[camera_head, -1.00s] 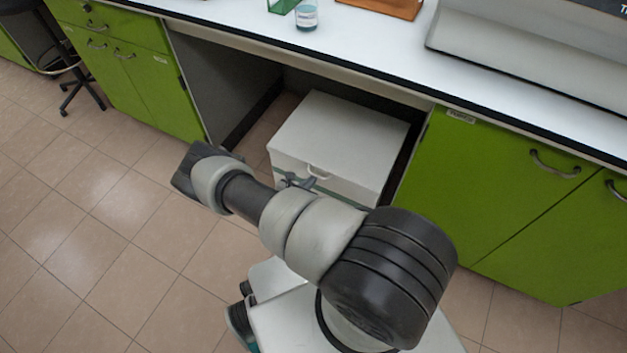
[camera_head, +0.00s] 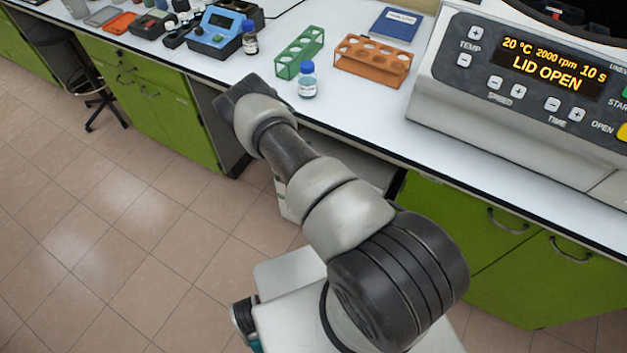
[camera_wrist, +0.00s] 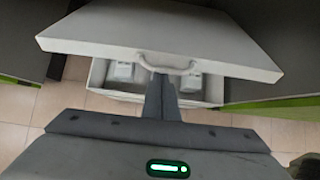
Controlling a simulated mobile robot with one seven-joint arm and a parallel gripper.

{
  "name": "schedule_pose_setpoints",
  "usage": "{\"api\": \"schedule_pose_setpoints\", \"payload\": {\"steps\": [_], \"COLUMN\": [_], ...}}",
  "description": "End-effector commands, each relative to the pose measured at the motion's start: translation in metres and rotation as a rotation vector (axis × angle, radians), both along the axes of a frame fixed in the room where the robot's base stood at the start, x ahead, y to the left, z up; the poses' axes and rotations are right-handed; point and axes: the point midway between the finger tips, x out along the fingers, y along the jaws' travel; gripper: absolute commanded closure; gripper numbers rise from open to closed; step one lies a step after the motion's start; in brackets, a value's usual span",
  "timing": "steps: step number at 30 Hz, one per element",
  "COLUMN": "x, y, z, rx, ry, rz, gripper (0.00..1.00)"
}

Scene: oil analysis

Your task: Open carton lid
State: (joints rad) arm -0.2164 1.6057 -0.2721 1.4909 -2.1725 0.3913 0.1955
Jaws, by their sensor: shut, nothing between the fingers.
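The white carton (camera_wrist: 98,80) stands in the bay under the bench. Its lid (camera_wrist: 190,30) is raised at the front in the wrist view, leaving a gap through which two pale objects (camera_wrist: 122,70) show inside. The lid's handle (camera_wrist: 150,64) is on its front edge. My gripper (camera_wrist: 160,78) is shut and empty, with its fingertips at the handle under the lid's edge. I cannot tell whether they touch. In the head view the carton (camera_head: 290,203) is mostly hidden by my arm, and my gripper is hidden.
On the bench (camera_head: 262,90) are a blue-capped bottle (camera_head: 307,82), a green rack (camera_head: 299,52), an orange rack (camera_head: 371,60), and a centrifuge (camera_head: 450,110) reading LID OPEN. Green cabinets (camera_head: 455,215) flank the bay. The tiled floor (camera_head: 120,230) at left is clear.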

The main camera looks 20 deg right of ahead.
Motion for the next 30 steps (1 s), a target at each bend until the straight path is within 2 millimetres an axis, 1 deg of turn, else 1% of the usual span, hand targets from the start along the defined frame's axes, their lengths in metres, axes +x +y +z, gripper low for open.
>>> {"api": "schedule_pose_setpoints", "payload": {"steps": [1, 3, 6, 10, 25, 28, 30], "x": [0.003, 0.007, 0.011, 0.014, 0.015, 0.015, 0.014], "y": [-0.005, -0.009, -0.014, -0.018, -0.019, -0.016, -0.011], "z": [0.013, 0.021, 0.030, 0.036, 0.037, 0.032, 0.025], "rx": [-0.001, 0.000, -0.001, -0.001, -0.001, -0.001, 0.000], "ry": [-0.003, -0.003, -0.001, 0.000, -0.001, -0.001, 0.000], "rz": [-0.004, -0.002, -0.002, -0.001, 0.000, 0.000, 0.000], "gripper": [1.00, 1.00, 1.00, 1.00, 1.00, 1.00, 1.00]}}
